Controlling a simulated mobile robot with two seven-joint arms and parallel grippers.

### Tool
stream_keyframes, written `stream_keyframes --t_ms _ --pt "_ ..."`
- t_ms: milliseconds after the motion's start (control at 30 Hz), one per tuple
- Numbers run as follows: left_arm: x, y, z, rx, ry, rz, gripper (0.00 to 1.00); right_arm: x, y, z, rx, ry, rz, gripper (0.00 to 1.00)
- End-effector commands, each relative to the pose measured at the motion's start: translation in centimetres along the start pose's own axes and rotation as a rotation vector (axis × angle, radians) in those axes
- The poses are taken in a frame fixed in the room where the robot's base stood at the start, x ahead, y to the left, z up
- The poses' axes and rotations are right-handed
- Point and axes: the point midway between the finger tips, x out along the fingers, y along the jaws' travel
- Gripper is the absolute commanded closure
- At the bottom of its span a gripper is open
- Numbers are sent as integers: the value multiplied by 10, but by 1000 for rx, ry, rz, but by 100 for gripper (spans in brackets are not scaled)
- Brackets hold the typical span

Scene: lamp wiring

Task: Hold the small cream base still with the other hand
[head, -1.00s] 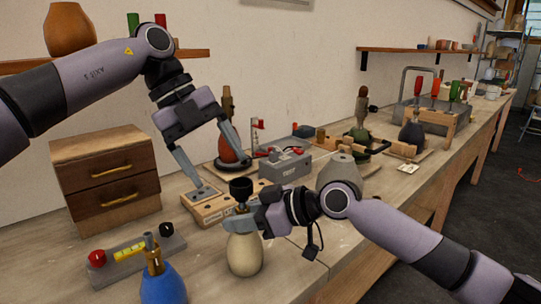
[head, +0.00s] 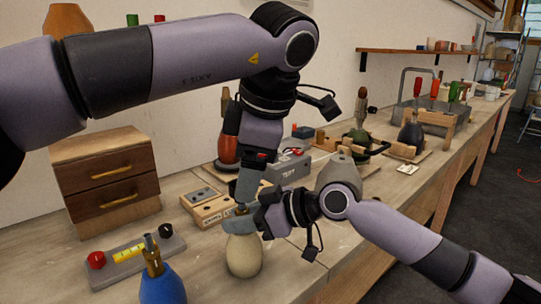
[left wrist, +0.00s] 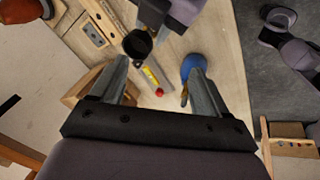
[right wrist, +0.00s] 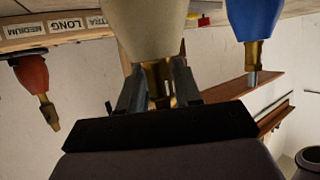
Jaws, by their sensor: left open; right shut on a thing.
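The small cream base (head: 244,256) stands upright on the bench; it also fills the top middle of the right wrist view (right wrist: 155,30). My right gripper (head: 238,220) is shut on its brass neck (right wrist: 157,80), just above the cream body. A black round socket (left wrist: 137,43) shows beside my right gripper in the left wrist view; in the head view my left gripper hides it. My left gripper (head: 246,192) points down over the cream base, open, with nothing between its fingers (left wrist: 160,82). Whether it touches the socket cannot be told.
A blue base (head: 162,285) stands at the front left, beside a grey fixture (head: 130,262) with a yellow level. A wooden block (head: 215,208) with labels and a grey test box (head: 287,168) lie behind. A drawer cabinet (head: 105,175) stands at the left.

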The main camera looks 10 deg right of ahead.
Motion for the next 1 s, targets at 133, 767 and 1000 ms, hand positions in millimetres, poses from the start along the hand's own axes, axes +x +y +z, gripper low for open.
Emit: stream_keyframes --t_ms 133,767,1000 --pt "-9 -2 8 292 94 87 24 0 1 0 0 1 1 100" --pt "-24 -4 24 935 367 201 24 0 0 0 0 1 1 100" --pt "13 8 15 932 365 199 24 0 0 0 0 1 1 100"
